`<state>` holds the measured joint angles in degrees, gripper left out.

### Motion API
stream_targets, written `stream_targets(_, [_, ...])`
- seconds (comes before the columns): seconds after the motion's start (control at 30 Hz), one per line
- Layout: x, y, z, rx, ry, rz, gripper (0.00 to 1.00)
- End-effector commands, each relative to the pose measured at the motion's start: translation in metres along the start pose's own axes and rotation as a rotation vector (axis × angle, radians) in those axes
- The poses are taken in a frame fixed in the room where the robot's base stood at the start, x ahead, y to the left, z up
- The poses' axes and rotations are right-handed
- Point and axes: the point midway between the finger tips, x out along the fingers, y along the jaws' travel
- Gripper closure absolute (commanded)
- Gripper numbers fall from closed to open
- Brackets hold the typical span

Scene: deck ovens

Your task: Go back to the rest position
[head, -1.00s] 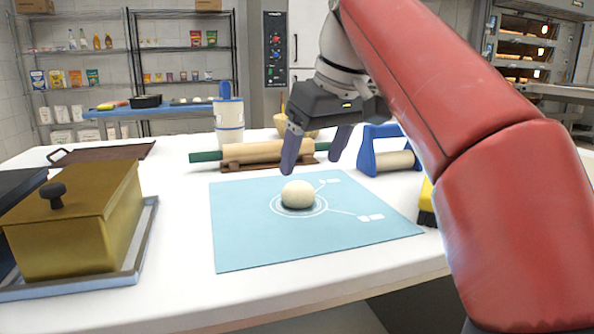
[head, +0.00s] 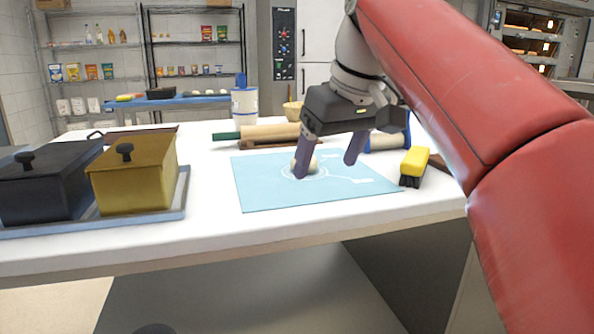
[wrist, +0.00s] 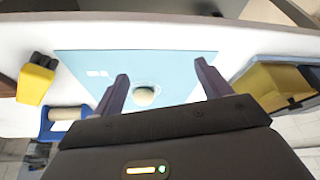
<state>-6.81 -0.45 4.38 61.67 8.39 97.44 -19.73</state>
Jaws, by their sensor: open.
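My gripper (head: 327,166) is open and empty above the blue mat, its two fingers wide apart. The pale dough ball (head: 304,163) rests on the mat (head: 265,190) and is partly hidden behind the left finger in the head view. In the wrist view the dough ball (wrist: 144,96) lies on the mat beyond the fingers, apart from them and seen between the two fingertips (wrist: 160,70).
A gold lidded pan (head: 135,175) and a black one (head: 45,185) stand on a tray (head: 178,205) at left. A yellow brush (head: 415,162) stands right of the mat. The table's front strip is clear.

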Motion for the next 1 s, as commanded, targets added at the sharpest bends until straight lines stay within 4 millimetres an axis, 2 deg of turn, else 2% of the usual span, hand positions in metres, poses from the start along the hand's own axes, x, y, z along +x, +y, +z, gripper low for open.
stream_targets(0.27, [0.017, 0.004, 0.033, 0.091, 0.007, 0.045, 0.23])
stream_targets(0.47, [0.042, 0.008, 0.078, 0.195, 0.019, 0.094, 0.23])
stream_targets(0.57, [0.064, 0.01, 0.114, 0.266, 0.03, 0.129, 0.23])
stream_targets(0.8, [0.132, 0.007, 0.215, 0.429, 0.065, 0.207, 0.23])
stream_targets(0.9, [0.158, 0.003, 0.25, 0.477, 0.078, 0.228, 0.23])
stream_targets(1.0, [0.178, -0.001, 0.275, 0.509, 0.086, 0.241, 0.23])
